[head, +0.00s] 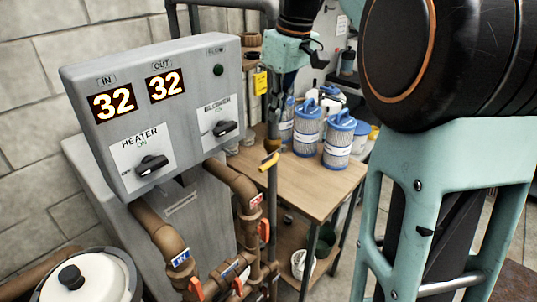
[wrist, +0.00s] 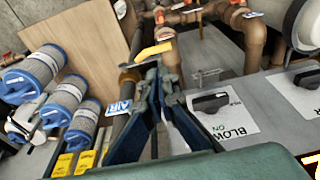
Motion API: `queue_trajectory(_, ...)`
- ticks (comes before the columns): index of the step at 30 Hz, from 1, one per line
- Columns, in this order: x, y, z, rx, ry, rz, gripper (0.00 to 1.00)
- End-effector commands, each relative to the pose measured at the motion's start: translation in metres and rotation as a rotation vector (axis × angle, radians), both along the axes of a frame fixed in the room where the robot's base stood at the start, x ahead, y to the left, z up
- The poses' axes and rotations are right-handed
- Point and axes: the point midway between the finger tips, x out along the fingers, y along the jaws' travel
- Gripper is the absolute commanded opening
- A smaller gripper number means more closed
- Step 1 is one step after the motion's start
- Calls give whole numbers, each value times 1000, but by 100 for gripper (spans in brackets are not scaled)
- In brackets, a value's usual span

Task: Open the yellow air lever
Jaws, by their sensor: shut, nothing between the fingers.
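The yellow air lever (head: 269,161) sits on a vertical pipe in front of the wooden table. It slants across the pipe. In the wrist view the yellow lever (wrist: 154,51) appears just past my fingertips, and a blue AIR label (wrist: 118,107) is on the pipe beside my fingers. My gripper (wrist: 157,70) is shut and empty, with its fingers pointing towards the lever. In the head view my gripper (head: 275,100) comes down from above, over the lever. Whether the fingertips touch the lever I cannot tell.
A grey control box (head: 160,105) with HEATER and BLOWER knobs stands close to the left of the pipe. Brown pipes with red-handled valves (head: 263,230) are below. Blue-and-white filter cartridges (head: 338,138) stand on the wooden table (head: 310,175) behind. Yellow tags (head: 260,82) hang near the pipe.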

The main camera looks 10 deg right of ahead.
Motion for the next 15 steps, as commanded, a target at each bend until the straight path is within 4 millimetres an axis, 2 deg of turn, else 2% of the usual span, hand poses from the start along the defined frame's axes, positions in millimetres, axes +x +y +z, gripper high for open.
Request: queue_trajectory(15, 15, 12, -99, 0, 3, 1, 0)
